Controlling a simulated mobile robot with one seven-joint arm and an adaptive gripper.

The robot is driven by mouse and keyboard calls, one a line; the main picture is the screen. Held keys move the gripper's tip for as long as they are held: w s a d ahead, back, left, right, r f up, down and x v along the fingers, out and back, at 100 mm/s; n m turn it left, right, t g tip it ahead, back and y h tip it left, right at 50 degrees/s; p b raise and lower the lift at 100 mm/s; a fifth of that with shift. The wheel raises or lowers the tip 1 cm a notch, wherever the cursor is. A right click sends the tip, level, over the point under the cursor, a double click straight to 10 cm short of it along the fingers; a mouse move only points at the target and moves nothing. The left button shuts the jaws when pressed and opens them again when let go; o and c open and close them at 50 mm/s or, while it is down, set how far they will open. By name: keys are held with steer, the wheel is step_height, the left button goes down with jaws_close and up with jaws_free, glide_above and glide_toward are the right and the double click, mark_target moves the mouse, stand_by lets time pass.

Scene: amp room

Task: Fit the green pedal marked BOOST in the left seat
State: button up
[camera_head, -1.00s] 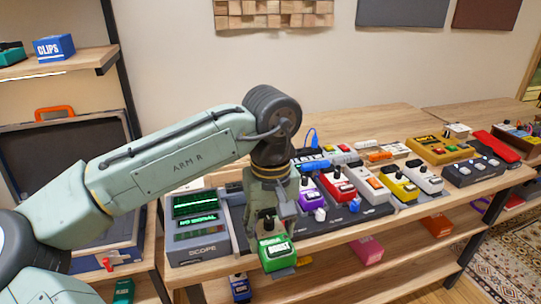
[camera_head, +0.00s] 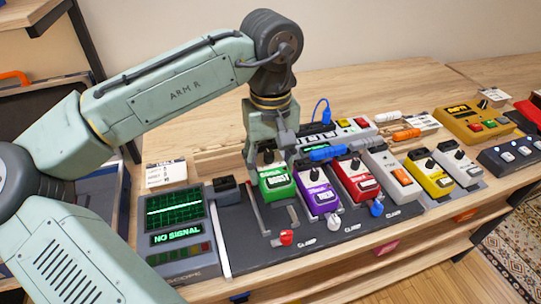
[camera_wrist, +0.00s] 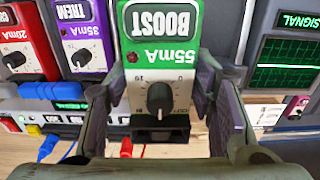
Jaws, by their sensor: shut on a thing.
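The green BOOST pedal (camera_head: 277,183) is held upright between the fingers of my gripper (camera_head: 268,158). In the wrist view the green pedal (camera_wrist: 160,52) sits between both fingers, its label and knob showing. It is over the back part of the left seat (camera_head: 262,218), in line with the purple pedal. I cannot tell whether it touches the seat. The front of that seat is bare, with a red lever (camera_head: 287,238) at its front edge.
The purple TREM pedal (camera_head: 318,195) stands close on the right, then a red pedal (camera_head: 357,180). The scope (camera_head: 176,222), reading NO SIGNAL, and a small black block (camera_head: 225,188) are on the left. A blue cable end (camera_head: 327,152) lies behind the pedals.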

step_height(320, 180, down, 5)
steer(key=b, duration=0.4)
steer(key=shift+f+b, duration=0.55)
steer(key=shift+f, duration=0.3)
steer(key=shift+s+p, duration=0.15)
steer(key=shift+p, duration=0.3)
steer(key=shift+f, duration=0.9)
stand_by(2.0)
steer(key=o, duration=1.6)
steer(key=shift+o, duration=0.8)
steer(key=shift+r+p, duration=0.1)
steer(key=shift+p, duration=0.25)
